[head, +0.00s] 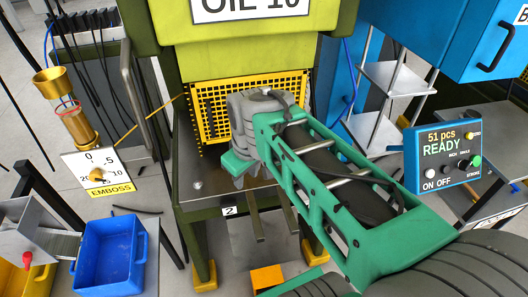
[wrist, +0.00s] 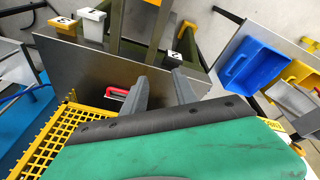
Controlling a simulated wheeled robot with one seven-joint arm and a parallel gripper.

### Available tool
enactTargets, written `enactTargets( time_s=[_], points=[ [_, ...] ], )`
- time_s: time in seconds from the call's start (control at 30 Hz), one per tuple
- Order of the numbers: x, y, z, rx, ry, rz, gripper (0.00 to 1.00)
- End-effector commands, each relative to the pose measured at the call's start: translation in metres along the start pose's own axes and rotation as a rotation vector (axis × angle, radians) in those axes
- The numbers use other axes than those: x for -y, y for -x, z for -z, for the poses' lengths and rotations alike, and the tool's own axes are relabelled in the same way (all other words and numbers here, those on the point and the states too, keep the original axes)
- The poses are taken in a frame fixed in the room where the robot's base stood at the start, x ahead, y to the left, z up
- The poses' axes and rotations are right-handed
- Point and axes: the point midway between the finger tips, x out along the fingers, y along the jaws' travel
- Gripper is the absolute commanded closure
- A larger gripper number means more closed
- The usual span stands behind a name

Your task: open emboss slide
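A white dial plate (head: 97,172) lettered EMBOSS, with a brass knob and scale marks, stands at the left in the head view. A brass cup with a clear tube (head: 70,108) rises above it. I cannot tell which part is the emboss slide. My gripper (head: 238,180) is over the steel press table, well right of the plate, partly hidden by my arm. In the wrist view its two grey fingers (wrist: 160,82) are apart with nothing between them. A red handle (wrist: 117,93) lies at the table's edge, left of the fingers.
A yellow mesh guard (head: 208,112) stands behind my gripper on the green press; it also shows in the wrist view (wrist: 50,140). The steel table (head: 198,195) is bare at left. A blue bin (head: 110,255) is at lower left. A control box (head: 442,155) reads READY at right.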

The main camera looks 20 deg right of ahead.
Motion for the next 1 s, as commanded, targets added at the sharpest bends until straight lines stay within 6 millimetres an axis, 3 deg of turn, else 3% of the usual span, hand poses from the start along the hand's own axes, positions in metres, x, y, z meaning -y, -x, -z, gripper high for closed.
enactTargets(
  time_s=[0.03, 0.2, 0.3, 0.4, 0.57, 0.83, 1.0],
  points=[
    [-0.019, -0.027, 0.017, 0.018, 0.126, 0.001, 0.66],
    [-0.093, -0.074, 0.073, 0.061, 0.635, 0.021, 0.66],
    [-0.125, -0.095, 0.092, 0.071, 0.860, 0.034, 0.66],
    [-0.141, -0.105, 0.102, 0.076, 0.989, 0.043, 0.66],
    [-0.145, -0.118, 0.104, 0.077, 1.035, 0.048, 0.66],
    [-0.143, -0.167, 0.100, 0.077, 1.037, 0.047, 0.66],
    [-0.143, -0.180, 0.100, 0.076, 1.037, 0.045, 0.66]
  ],
)
